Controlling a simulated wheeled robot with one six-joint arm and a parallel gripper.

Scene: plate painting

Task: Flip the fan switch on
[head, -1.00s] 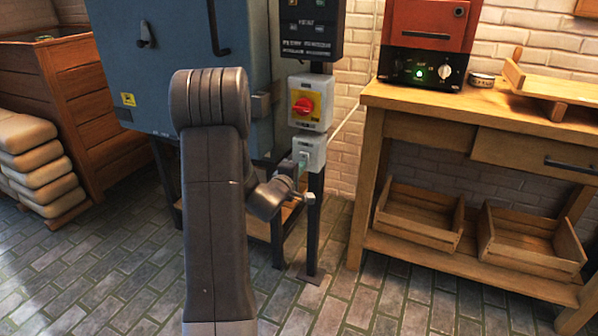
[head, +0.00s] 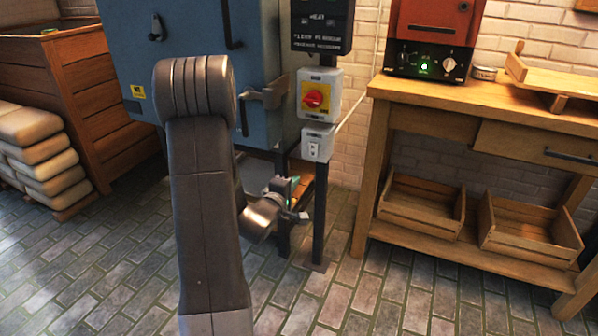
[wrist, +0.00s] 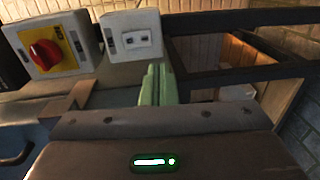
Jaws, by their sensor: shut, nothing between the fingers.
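The grey switch box (head: 317,143) is fixed on a dark post below a box with a red rotary knob on a yellow plate. A small rocker switch shows on its front, and it also shows in the wrist view (wrist: 131,34). Which way the rocker is set, I cannot tell. My gripper (head: 300,190) is below and left of the switch box, apart from it. In the wrist view its green fingers (wrist: 158,85) are together and empty, just below the switch box.
The red rotary knob (head: 313,98) sits right above the switch box. A blue cabinet (head: 190,50) stands to the left. A wooden workbench (head: 420,95) with a red device (head: 432,20) stands to the right. Tiled floor is open in front.

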